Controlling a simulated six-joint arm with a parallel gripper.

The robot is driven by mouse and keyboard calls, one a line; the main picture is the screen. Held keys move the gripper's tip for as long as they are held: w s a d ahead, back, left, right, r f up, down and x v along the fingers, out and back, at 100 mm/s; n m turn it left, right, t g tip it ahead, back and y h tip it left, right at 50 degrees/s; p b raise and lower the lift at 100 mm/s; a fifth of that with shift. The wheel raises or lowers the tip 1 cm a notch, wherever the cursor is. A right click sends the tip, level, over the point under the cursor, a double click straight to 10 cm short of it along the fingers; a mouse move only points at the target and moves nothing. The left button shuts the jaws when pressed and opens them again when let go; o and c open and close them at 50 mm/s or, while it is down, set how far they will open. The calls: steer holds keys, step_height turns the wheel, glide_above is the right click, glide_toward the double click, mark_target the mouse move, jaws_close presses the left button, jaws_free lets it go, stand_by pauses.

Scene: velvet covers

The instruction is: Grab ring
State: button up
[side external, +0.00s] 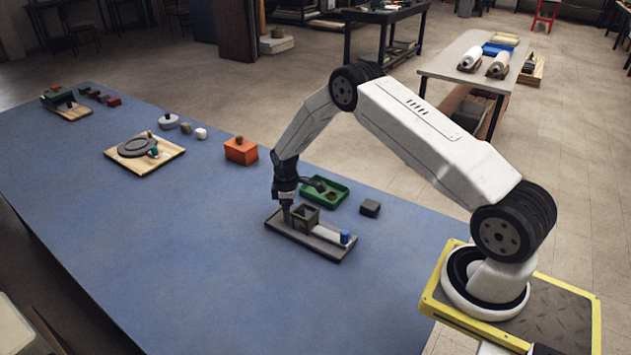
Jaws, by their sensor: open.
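I cannot make out a ring for certain; it is too small or hidden in this view. My gripper (287,213) points down at the left end of a dark grey tray (283,232). It is open, with its fingertips low beside a small olive-grey open box (305,218) on that tray. Whether the fingers touch the box or hold anything between them is hard to tell. A white bar or roll (327,234) and a small blue piece (345,238) sit on the right part of the tray. The inside of the box is mostly hidden.
A green tray (340,200) with a small brown item stands just behind my gripper. A wooden board (117,161) lies farther left. The blue tabletop's front is clear.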

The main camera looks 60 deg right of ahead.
steer(key=shift+f, duration=0.85)
jaws_close()
steer(key=shift+r, duration=0.15)
step_height(320, 180, up, 10)
stand_by(0.7)
stand_by(0.4)
